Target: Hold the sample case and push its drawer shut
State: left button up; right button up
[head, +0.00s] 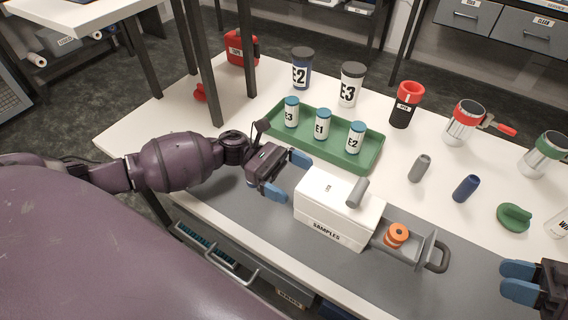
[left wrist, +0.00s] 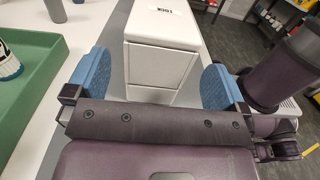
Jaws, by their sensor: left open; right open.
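The white sample case (head: 335,213), marked SAMPLES, stands on the grey mat with a grey cylindrical handle on top. Its grey drawer (head: 413,241) is pulled out to the right, with an orange round item (head: 396,235) inside and a dark pull at its end. My left gripper (head: 287,173) is open, just left of the case and apart from it. In the left wrist view the case (left wrist: 162,50) lies ahead between the two blue fingers. My right gripper (head: 518,281) is open at the right edge, right of the drawer pull, with a gap between.
A green tray (head: 372,163) with several small labelled vials lies behind the case. Labelled jars, a black-and-red container (head: 405,105), a grey cylinder (head: 419,168), a blue cylinder (head: 466,188) and a green lid (head: 514,217) stand behind and right. The mat between drawer pull and right gripper is clear.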

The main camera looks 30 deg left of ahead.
aim_at(314, 189)
pick_arm(q)
jog(key=shift+d, duration=2.85)
jog(key=shift+c, duration=0.5)
jog(key=c, duration=1)
